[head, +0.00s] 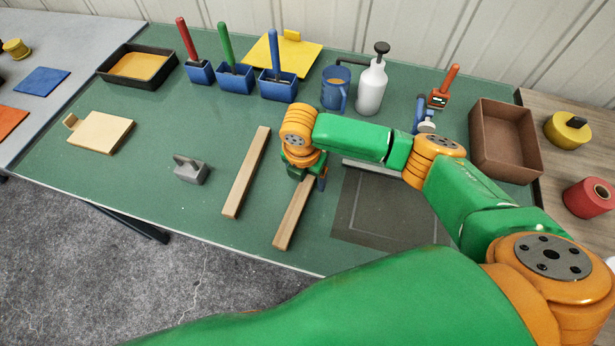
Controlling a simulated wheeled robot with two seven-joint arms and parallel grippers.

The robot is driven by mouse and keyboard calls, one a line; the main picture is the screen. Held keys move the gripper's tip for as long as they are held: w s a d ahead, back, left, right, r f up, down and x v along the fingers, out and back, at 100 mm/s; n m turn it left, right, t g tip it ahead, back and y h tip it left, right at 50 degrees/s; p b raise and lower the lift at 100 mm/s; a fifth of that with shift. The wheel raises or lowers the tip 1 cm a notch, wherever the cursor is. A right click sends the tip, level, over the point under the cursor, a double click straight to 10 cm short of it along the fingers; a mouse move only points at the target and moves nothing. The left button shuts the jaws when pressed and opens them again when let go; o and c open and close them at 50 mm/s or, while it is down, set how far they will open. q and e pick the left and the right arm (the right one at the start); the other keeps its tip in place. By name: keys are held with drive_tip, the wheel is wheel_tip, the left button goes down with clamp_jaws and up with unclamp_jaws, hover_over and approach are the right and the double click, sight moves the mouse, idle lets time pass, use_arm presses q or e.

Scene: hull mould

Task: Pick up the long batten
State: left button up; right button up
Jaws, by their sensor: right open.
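Two pale wooden battens lie on the green bench top, roughly parallel and slanting. The left batten (247,172) is fully in view. The right batten (293,216) shows only its near part; its far part is hidden under my right gripper and wrist. With that end hidden, I cannot tell which batten is longer. My right gripper (308,180) is open, pointing down over the right batten. Whether its fingers touch the wood or straddle it is hidden by the wrist. My left gripper is not in view.
A grey metal block (190,171) with a handle lies left of the battens. A dark square mat (388,212) lies right of them. Blue holders with tools, a blue mug (335,92), a white pump bottle (372,86) and a brown box (505,145) stand farther back.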

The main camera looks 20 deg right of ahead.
drive_tip(key=shift+w+f, duration=0.15)
drive_tip(key=shift+f, duration=0.3)
drive_tip(key=shift+w+d+f, duration=0.15)
drive_tip(key=shift+w, duration=0.15)
drive_tip(key=shift+s, duration=0.2)
clamp_jaws()
drive_tip(key=shift+w, duration=0.1)
drive_tip(key=shift+r, duration=0.2)
